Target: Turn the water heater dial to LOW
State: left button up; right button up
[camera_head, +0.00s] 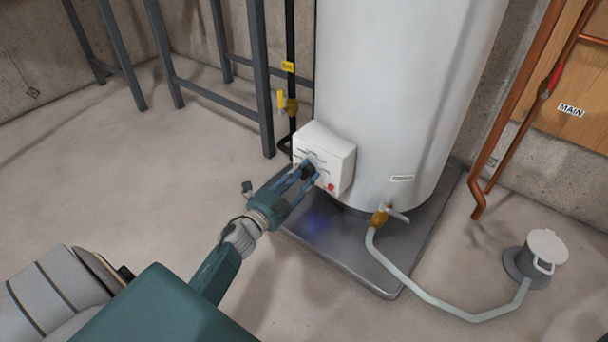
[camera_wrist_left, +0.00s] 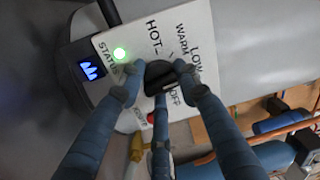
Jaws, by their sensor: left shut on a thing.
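The water heater (camera_head: 400,90) is a tall white cylinder with a white control box (camera_head: 340,165) low on its front. The black dial (camera_wrist_left: 160,76) is on the panel (camera_wrist_left: 195,22), which appears turned in the left wrist view. Labels HOT, WARM, LOW and OFF stand around the dial. My left gripper (camera_head: 306,172) reaches the box from the lower left, and its blue fingers (camera_wrist_left: 158,78) are closed around the dial. The fingers partly hide the dial, and I cannot tell which label it points to. My right gripper is not in view.
A green status light (camera_wrist_left: 119,53) is lit and a red button (camera_head: 331,187) is on the panel. The heater stands in a metal drain pan (camera_head: 345,255). A drain valve (camera_head: 380,216) with a hose is to the right. A dark metal frame (camera_head: 215,95) stands behind left.

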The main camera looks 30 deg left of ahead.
pick_arm(q)
jog(key=shift+f+m, duration=0.15)
jog(key=shift+m, duration=0.35)
jog(key=o, duration=1.1)
jog(key=shift+o, duration=0.2)
jog(key=s, duration=1.2)
jog(key=shift+a+f, duration=0.3)
jog(key=shift+a, duration=0.1)
